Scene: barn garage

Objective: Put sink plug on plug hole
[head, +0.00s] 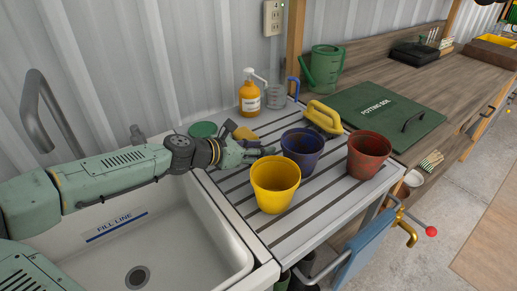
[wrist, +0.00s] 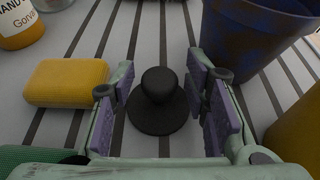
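The black sink plug (wrist: 158,112) shows in the wrist view, a round disc with a knob on top, standing on the slatted draining board (wrist: 62,30). My gripper (wrist: 160,92) is open, with one purple-padded finger on each side of the plug and a gap at both sides. In the head view my gripper (head: 255,152) is low over the draining board, and I cannot make out the plug there. The dark round plug hole (head: 137,277) is in the floor of the white sink (head: 180,235), at lower left, and is uncovered.
A yellow pot (head: 275,187), a blue pot (head: 303,150) and a red pot (head: 368,153) stand right of my gripper. A yellow sponge (wrist: 66,82) lies to the left in the wrist view. A soap bottle (head: 250,97) stands behind. A tap (head: 50,110) rises over the sink.

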